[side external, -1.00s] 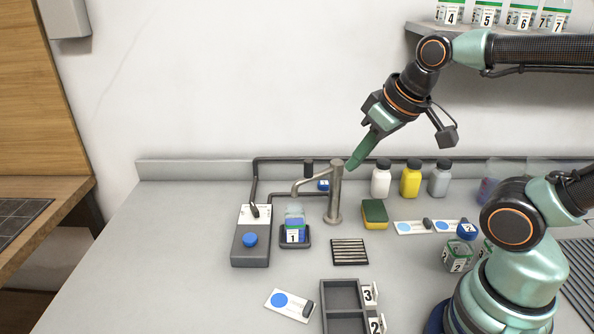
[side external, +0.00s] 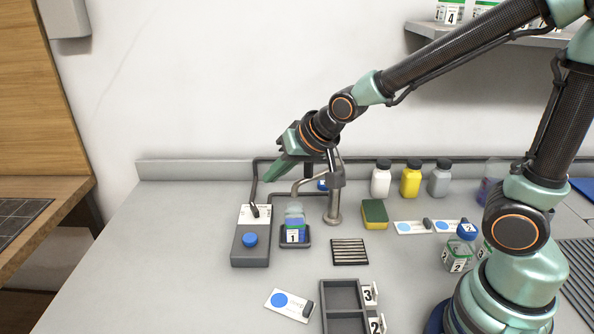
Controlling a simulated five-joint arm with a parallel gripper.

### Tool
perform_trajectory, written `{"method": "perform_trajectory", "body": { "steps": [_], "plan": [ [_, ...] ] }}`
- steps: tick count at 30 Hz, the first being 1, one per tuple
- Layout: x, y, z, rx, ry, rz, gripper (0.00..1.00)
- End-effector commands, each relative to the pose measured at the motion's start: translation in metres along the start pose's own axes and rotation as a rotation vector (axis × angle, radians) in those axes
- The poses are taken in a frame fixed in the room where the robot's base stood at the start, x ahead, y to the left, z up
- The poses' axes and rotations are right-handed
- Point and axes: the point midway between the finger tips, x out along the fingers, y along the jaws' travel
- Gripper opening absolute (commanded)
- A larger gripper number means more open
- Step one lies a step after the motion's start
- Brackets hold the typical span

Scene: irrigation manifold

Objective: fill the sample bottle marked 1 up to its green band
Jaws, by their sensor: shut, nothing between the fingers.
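The sample bottle marked 1 (side external: 294,230) stands upright on a small dark tray (side external: 304,243) under the spout of a metal tap (side external: 334,205). It holds blue liquid, and a green band shows near its label; the exact level against the band is too small to tell. A grey control box (side external: 251,259) with a blue button (side external: 250,240) and a small black lever (side external: 255,210) stands left of the bottle. My gripper (side external: 268,178) is shut and empty, in the air above and behind the box and bottle, touching neither.
White, yellow and grey bottles (side external: 410,179) stand at the back right, beside a sponge (side external: 375,214). A bottle marked 2 (side external: 457,255) stands near my base. A slatted pad (side external: 350,251), a divided tray (side external: 343,297) and a card (side external: 290,304) lie in front.

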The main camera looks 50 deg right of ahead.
Motion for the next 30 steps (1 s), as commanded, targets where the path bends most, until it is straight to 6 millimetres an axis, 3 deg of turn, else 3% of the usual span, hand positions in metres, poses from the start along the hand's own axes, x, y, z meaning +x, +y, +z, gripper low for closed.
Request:
{"method": "perform_trajectory", "body": {
  "steps": [3,10,30],
  "plan": [
    [0.025,-0.014,0.005,0.060,0.014,-0.033,0.00],
    [0.052,-0.029,0.010,0.138,0.040,-0.082,0.00],
    [0.065,-0.029,0.018,0.155,0.044,-0.091,0.00]
  ]
}}
